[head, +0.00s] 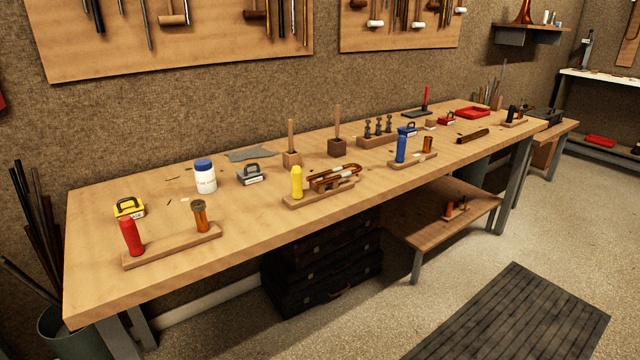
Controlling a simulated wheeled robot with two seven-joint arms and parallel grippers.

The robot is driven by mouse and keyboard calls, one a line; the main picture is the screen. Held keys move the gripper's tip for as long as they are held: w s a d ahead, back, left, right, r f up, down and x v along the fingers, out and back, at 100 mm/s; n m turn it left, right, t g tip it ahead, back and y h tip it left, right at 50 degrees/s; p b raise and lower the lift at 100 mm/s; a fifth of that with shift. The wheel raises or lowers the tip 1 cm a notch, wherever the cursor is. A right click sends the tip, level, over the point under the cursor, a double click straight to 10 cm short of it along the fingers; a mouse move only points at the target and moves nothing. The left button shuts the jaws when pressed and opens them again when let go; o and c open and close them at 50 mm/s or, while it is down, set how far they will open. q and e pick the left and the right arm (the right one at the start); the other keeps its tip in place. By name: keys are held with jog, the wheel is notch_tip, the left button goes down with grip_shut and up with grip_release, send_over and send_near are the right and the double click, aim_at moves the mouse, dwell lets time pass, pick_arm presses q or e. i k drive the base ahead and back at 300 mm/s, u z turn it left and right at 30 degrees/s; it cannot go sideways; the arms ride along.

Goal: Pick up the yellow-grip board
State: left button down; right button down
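The yellow-grip board is a narrow wooden board (318,197) near the front edge of the long workbench, around its middle. An upright yellow grip (297,182) stands at its left end. Curved brass tubing (335,177) lies on or over its right part. Similar boards stand on the same bench: a red-grip board (172,246) at the left front with an amber cylinder, and a blue-grip board (413,161) farther right. Neither of my grippers is in view.
The workbench (240,228) carries a white jar with a blue lid (204,176), a grey block with a handle (250,174), a yellow one (129,208) and wooden blocks with upright sticks. A dark mat (510,315) lies on the open floor. Dark cases (320,265) and a low shelf (440,225) are below.

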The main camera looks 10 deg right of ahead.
aim_at(329, 186)
jog(key=z, duration=1)
jog(key=k, duration=1.3)
jog(key=z, duration=1.2)
jog(key=i, duration=1.45)
jog(key=u, duration=0.9)
jog(key=i, duration=1.35)
jog(key=u, duration=1.55)
jog(key=i, duration=0.2)
jog(key=u, duration=0.1)
